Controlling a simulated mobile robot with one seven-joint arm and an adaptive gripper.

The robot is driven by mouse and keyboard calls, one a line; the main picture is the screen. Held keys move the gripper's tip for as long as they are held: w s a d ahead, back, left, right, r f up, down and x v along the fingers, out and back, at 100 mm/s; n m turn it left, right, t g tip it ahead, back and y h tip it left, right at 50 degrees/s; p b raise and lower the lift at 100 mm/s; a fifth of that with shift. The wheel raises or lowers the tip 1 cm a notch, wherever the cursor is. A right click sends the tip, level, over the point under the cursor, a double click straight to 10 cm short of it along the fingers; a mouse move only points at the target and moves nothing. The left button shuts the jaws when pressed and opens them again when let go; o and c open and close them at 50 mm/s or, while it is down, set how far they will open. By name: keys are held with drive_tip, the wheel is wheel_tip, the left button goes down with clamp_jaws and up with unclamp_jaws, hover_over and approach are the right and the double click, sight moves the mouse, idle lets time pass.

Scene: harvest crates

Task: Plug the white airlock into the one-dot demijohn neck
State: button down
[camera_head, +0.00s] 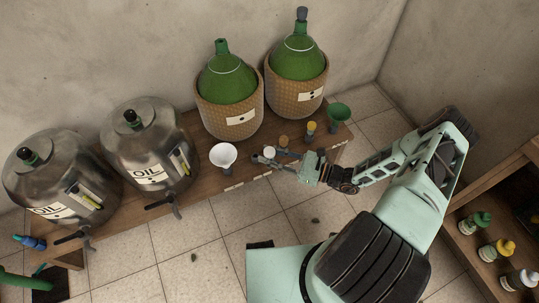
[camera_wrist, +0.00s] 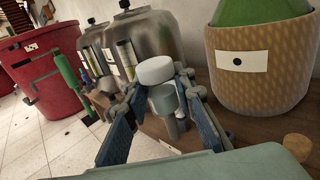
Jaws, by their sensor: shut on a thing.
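The white airlock (camera_head: 270,152) is held in my gripper (camera_head: 268,160), just above or at the front of the wooden bench. In the wrist view its round white cap (camera_wrist: 155,70) and paler grey body stand between the two fingers of my gripper (camera_wrist: 163,100). The one-dot demijohn (camera_head: 227,80) is green glass in a wicker basket, behind and left of my gripper. Its neck (camera_head: 221,47) stands upright with nothing visible in it. Its one-dot label (camera_wrist: 237,61) shows in the wrist view; its neck is out of that view. The airlock's lower end is hard to see.
A two-dot demijohn (camera_head: 297,57) with a grey stopper stands to the right. A white funnel (camera_head: 223,157), a cork (camera_head: 284,141), a yellow-topped airlock (camera_head: 311,130) and a green funnel (camera_head: 339,113) are near my gripper. Two steel oil drums (camera_head: 149,142) (camera_head: 55,172) stand left.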

drive_tip(key=shift+r+p, duration=0.85)
drive_tip(key=shift+r, duration=0.5)
drive_tip(key=shift+w, duration=0.1)
